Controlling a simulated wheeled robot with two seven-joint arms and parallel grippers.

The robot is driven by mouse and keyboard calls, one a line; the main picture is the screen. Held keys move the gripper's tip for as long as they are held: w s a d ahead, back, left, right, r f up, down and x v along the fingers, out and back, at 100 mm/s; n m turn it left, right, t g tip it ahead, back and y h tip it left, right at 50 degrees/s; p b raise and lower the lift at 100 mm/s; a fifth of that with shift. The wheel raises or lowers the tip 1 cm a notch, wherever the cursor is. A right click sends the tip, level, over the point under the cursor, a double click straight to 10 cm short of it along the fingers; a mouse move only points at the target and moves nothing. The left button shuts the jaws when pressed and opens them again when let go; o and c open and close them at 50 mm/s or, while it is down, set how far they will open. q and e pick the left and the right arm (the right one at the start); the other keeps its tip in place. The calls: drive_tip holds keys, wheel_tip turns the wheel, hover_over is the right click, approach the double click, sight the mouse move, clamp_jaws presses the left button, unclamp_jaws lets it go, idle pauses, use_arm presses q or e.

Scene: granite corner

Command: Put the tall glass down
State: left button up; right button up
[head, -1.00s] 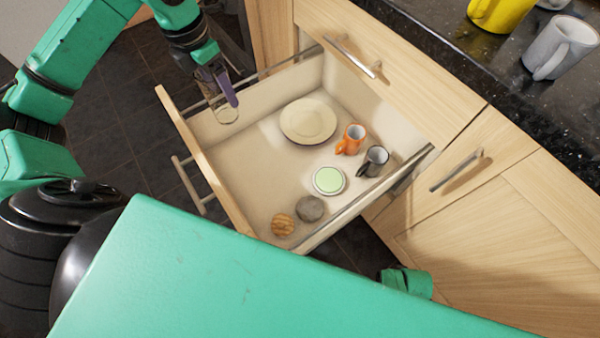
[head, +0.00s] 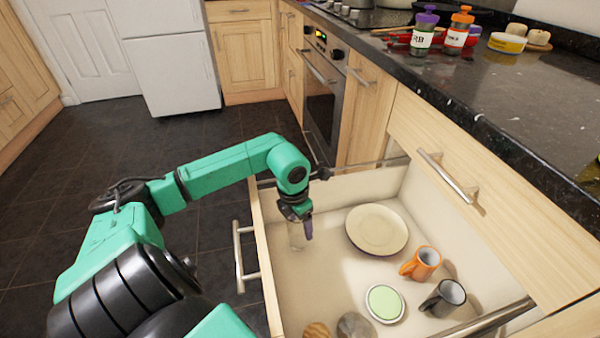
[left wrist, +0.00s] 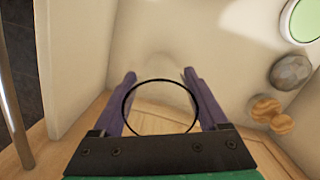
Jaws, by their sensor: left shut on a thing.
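The tall glass (head: 296,237) is clear and hard to make out in the head view. It looks upright inside the open drawer (head: 266,262), at the far end near the front panel. My left gripper (head: 303,226) is shut on it from above. In the left wrist view the glass's round dark rim (left wrist: 160,106) shows between the two purple fingers of my left gripper (left wrist: 159,75). The base of the glass is faint, so I cannot tell whether it touches the drawer floor. My right gripper is in neither view.
The drawer also holds a cream plate (head: 377,229), an orange mug (head: 425,262), a dark mug (head: 447,296), a green-topped round item (head: 384,303), a grey stone-like thing (head: 355,327) and a biscuit-like thing (head: 317,331). Spice jars (head: 424,32) stand on the dark counter (head: 500,95).

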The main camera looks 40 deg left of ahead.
use_arm(q)
drive_tip(key=shift+f, duration=0.95)
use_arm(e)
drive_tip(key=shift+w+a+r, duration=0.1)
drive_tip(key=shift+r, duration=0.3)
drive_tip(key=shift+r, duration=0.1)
use_arm(q)
drive_tip(key=o, duration=1.5)
drive_tip(key=shift+f, duration=0.1)
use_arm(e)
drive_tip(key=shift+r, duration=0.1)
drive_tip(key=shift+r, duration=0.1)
use_arm(q)
wheel_tip(320, 180, up, 12)
drive_tip(key=s+p, duration=0.1)
drive_tip(key=p, duration=0.1)
drive_tip(key=shift+s+a, duration=0.15)
drive_tip(key=shift+s, duration=0.1)
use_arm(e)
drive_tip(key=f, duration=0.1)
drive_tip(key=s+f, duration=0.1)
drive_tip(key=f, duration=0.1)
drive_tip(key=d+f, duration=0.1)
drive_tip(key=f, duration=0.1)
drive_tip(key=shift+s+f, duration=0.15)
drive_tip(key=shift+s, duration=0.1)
